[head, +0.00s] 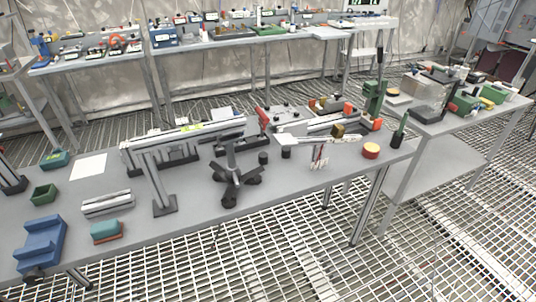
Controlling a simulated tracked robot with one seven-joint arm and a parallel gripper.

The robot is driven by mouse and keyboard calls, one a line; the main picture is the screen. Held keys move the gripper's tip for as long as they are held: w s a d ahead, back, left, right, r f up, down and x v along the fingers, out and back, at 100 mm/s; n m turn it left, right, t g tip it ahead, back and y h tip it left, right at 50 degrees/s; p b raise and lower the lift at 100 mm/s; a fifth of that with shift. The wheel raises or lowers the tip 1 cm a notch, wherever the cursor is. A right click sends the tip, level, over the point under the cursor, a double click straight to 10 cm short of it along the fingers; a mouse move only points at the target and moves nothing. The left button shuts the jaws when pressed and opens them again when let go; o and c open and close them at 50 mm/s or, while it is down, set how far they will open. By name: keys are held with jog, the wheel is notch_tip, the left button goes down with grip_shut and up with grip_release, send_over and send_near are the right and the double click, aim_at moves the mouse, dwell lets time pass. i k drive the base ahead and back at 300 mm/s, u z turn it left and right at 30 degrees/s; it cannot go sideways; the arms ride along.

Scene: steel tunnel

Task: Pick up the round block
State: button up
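A round block (370,151), short and cylindrical with a yellowish top and red side, sits on the grey workbench (300,190) near its right end in the head view. It rests close to the bench's front edge, with clear surface around its near side. I cannot make out my gripper in this view.
A dark green upright tool (399,131) stands just right of the block. A black star-footed stand (237,185) and a grey metal beam frame (155,170) stand mid-bench. A blue block (40,245) is front left.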

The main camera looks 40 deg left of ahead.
aim_at(286, 152)
jog(key=k, duration=1.35)
jog(key=u, duration=1.6)
jog(key=i, duration=1.45)
